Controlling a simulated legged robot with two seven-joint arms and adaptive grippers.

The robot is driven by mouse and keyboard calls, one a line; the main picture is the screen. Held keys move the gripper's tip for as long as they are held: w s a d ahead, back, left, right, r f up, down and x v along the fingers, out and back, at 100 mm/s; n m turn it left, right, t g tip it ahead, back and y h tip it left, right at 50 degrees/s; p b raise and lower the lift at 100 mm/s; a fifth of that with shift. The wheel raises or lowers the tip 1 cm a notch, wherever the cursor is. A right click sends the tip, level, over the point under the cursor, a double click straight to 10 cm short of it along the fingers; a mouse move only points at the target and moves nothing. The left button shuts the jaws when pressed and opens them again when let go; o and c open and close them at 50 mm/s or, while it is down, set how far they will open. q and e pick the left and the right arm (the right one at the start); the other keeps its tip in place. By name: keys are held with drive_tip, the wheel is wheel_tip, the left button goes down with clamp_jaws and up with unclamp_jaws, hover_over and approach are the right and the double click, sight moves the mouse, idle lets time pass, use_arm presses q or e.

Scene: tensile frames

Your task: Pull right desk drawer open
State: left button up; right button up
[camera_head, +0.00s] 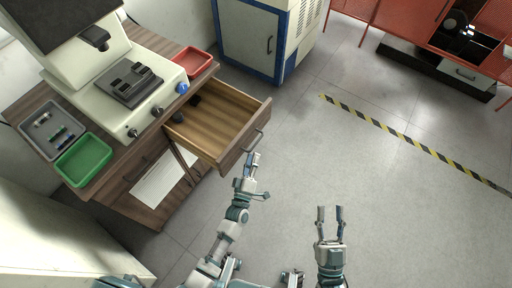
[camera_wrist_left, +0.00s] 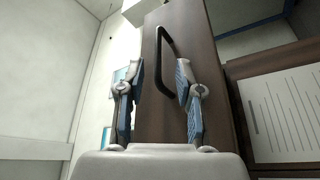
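The right desk drawer (camera_head: 215,122) stands open, pulled well out of the wooden desk. Its dark handle (camera_head: 255,141) is on the front panel, and it also shows in the left wrist view (camera_wrist_left: 161,42). My left gripper (camera_head: 253,157) is just in front of the drawer front at the handle. In the left wrist view (camera_wrist_left: 160,78) its fingers are apart, with the handle's near end between or just beyond the tips; I cannot tell whether they touch. My right gripper (camera_head: 330,208) is open and empty over the floor, away from the desk.
A testing machine (camera_head: 115,90), a red tray (camera_head: 193,62), a green tray (camera_head: 84,160) and a grey tray (camera_head: 40,143) stand on the desk. A blue-and-white cabinet (camera_head: 250,38) is behind. The floor to the right is clear, with striped tape (camera_head: 400,138).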

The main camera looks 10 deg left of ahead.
use_arm(q)
drive_tip(key=v, duration=0.5)
drive_tip(key=shift+s+d+f, duration=0.1)
drive_tip(key=shift+s+f, duration=0.05)
drive_tip(key=shift+s, duration=0.1)
use_arm(e)
drive_tip(key=shift+w, duration=0.1)
